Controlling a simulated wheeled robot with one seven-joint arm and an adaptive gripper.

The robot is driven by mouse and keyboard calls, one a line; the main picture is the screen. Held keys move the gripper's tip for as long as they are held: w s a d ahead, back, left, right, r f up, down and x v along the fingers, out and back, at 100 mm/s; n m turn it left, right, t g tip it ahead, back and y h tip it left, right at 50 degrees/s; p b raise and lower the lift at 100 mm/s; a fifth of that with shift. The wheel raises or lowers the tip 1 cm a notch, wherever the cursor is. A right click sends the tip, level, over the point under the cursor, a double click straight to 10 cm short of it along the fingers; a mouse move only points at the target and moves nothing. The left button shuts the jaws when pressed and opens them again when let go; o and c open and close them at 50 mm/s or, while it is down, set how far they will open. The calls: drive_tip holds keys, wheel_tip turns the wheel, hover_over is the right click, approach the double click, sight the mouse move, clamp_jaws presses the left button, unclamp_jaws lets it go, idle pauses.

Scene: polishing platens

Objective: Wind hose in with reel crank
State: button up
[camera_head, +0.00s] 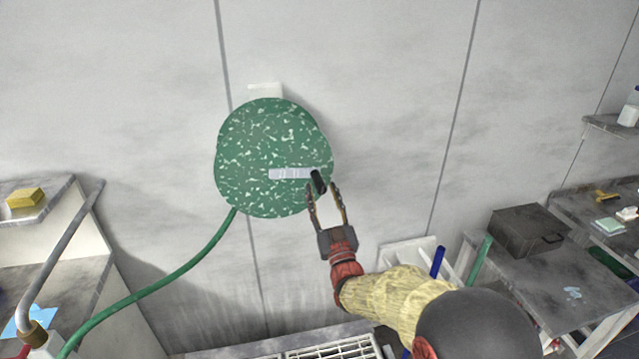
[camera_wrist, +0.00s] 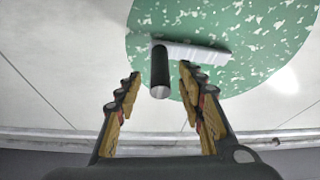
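The hose reel (camera_head: 250,140) is a green speckled disc mounted on the grey wall; it also fills the upper right of the wrist view (camera_wrist: 270,40). Its crank arm (camera_head: 290,174) is a pale bar pointing right from the disc's middle, with a black handle (camera_head: 318,182) at its end. The green hose (camera_head: 170,278) leaves the reel's lower left and runs down to the left. My gripper (camera_head: 325,188) is open and just below the handle. In the wrist view the handle (camera_wrist: 160,72) stands between the two spread fingers, with gaps on both sides.
A white slatted grate (camera_head: 335,350) lies below the reel. A side bench with a dark metal box (camera_head: 528,230) stands at right. A grey pipe (camera_head: 65,250) and a shelf with a yellow sponge (camera_head: 26,197) are at left. The wall around the reel is clear.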

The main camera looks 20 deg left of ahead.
sight(316, 173)
drive_tip(key=shift+x, duration=2.15)
clamp_jaws()
